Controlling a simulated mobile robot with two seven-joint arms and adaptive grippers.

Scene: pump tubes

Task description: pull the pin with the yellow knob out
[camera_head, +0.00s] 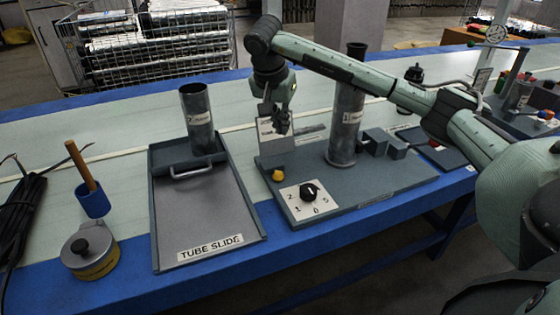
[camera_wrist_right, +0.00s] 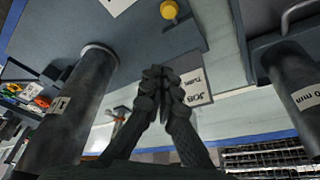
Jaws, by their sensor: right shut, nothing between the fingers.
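The yellow knob (camera_head: 278,175) sits at the left edge of the grey pump base (camera_head: 375,185), near the white dial plate. In the right wrist view the yellow knob (camera_wrist_right: 169,10) shows at the top, beyond the fingertips and apart from them. The pin's shaft cannot be made out. My right gripper (camera_head: 281,128) is above the back left part of the base, in front of a small sign, with its fingers together and empty. The fingers (camera_wrist_right: 160,75) also show closed in the right wrist view. My left gripper is not in view.
An upright metal tube (camera_head: 346,115) stands on the base, right of my right gripper. A black dial (camera_head: 309,191) lies right of the knob. The tube slide tray (camera_head: 205,225) with another tube (camera_head: 198,118) stands to the left. A blue cup (camera_head: 92,199) holds a wooden stick.

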